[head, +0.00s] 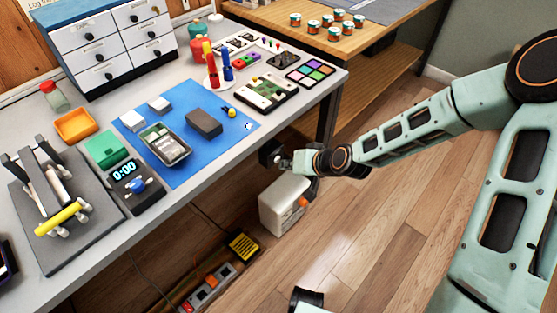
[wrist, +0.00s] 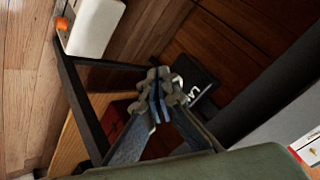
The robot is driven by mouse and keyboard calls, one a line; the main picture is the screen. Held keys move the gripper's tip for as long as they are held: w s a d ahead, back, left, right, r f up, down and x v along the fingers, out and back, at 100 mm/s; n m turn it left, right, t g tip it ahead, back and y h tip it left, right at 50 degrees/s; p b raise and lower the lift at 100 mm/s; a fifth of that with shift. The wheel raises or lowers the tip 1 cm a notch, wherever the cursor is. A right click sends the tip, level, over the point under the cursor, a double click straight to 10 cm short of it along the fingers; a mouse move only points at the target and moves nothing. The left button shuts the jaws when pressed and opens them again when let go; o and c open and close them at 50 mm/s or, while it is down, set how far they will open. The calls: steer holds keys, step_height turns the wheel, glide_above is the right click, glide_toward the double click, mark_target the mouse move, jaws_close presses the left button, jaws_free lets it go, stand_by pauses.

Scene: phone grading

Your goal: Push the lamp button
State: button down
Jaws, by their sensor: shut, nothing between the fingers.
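My gripper (head: 284,160) is low beside the front edge of the workbench, close to a small dark box (head: 267,150) near that edge. In the wrist view my gripper (wrist: 160,88) is shut and empty. Just past its fingertips is a black box (wrist: 198,76) with white letters starting "LA"; the rest of the lettering is hidden. I cannot tell whether the fingers touch the box. The button itself is not clearly visible; the fingers cover part of the box. No lamp can be made out.
The workbench (head: 232,176) holds a blue mat (head: 205,160), a timer (head: 132,180), trays and a drawer cabinet (head: 115,45). A white box with an orange part (head: 280,208) is below the edge near my gripper. Power strips (head: 208,288) lie below. Open wooden floor lies right.

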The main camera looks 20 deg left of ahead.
steer(key=shift+w+a, duration=0.15)
steer(key=shift+a, duration=0.25)
stand_by(0.3)
steer(key=shift+d, duration=0.15)
steer(key=shift+s+d, duration=0.3)
steer(key=shift+d, duration=0.4)
steer(key=s+d+p, duration=0.1)
steer(key=s+d, duration=0.1)
steer(key=d, duration=0.3)
steer(key=shift+s+d, duration=0.2)
steer(key=shift+d, duration=0.1)
steer(key=shift+w, duration=0.1)
